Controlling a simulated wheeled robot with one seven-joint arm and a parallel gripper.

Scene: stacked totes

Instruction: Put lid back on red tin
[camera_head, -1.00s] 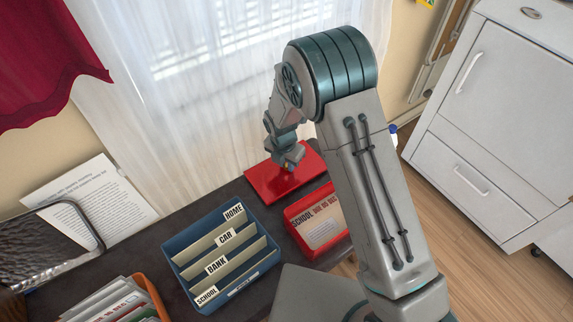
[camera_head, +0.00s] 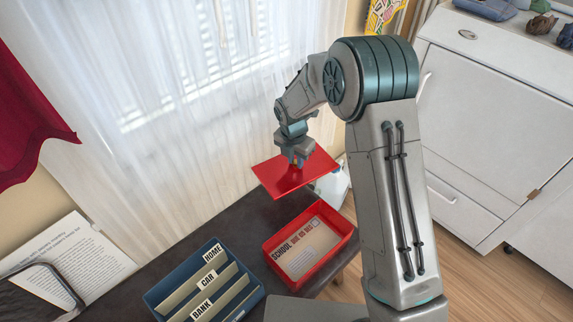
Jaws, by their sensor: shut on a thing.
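The red lid (camera_head: 277,177) is a flat red panel held up in the air above the far end of the dark table. My gripper (camera_head: 297,162) is shut on it from above, near its middle; the exact grip point is small in the picture. The red tin (camera_head: 343,243) stands open on the table, nearer to me and lower than the lid. Papers lie inside it, the front one reading SCHOOL. The lid is apart from the tin, up and left of it in the picture.
A blue file box (camera_head: 160,302) with labelled dividers stands left of the tin. Printed paper (camera_head: 80,255) lies at the far left. Sheer curtains (camera_head: 190,90) hang behind the table. A white cabinet (camera_head: 490,130) stands at the right. The table behind the tin is clear.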

